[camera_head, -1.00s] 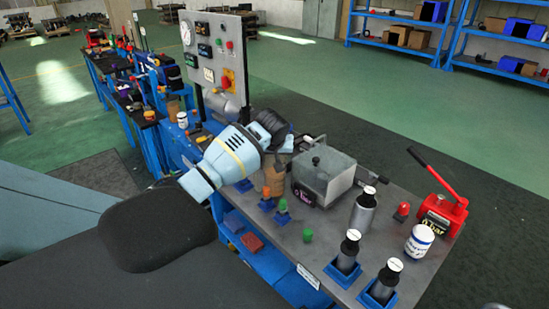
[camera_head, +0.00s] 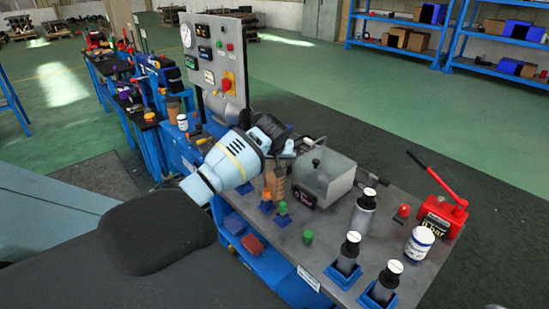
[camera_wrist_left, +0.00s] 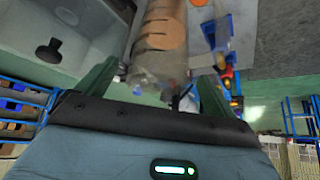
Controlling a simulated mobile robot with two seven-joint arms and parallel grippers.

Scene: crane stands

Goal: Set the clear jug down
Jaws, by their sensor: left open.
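A see-through, greyish vessel, which looks like the clear jug (camera_wrist_left: 158,68), shows in the left wrist view between the two fingers of my left gripper (camera_wrist_left: 155,88). The fingers stand apart, with visible gaps beside it. An orange-brown slotted cylinder (camera_wrist_left: 162,22) appears directly beyond or inside it; I cannot tell which. In the head view my left gripper (camera_head: 286,147) is over the bench's left part, beside the grey box-shaped tank. The brown cylinder (camera_head: 275,182) shows below it. The jug's outline and base are not clear there. My right gripper is not visible.
The grey tank (camera_head: 326,180) stands right of my left gripper. Small coloured plugs, dark bottles, a white jar (camera_head: 419,244) and a red hand pump (camera_head: 441,211) occupy the bench (camera_head: 336,229). A control panel (camera_head: 217,62) rises behind. Some bare bench lies between the plugs and bottles.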

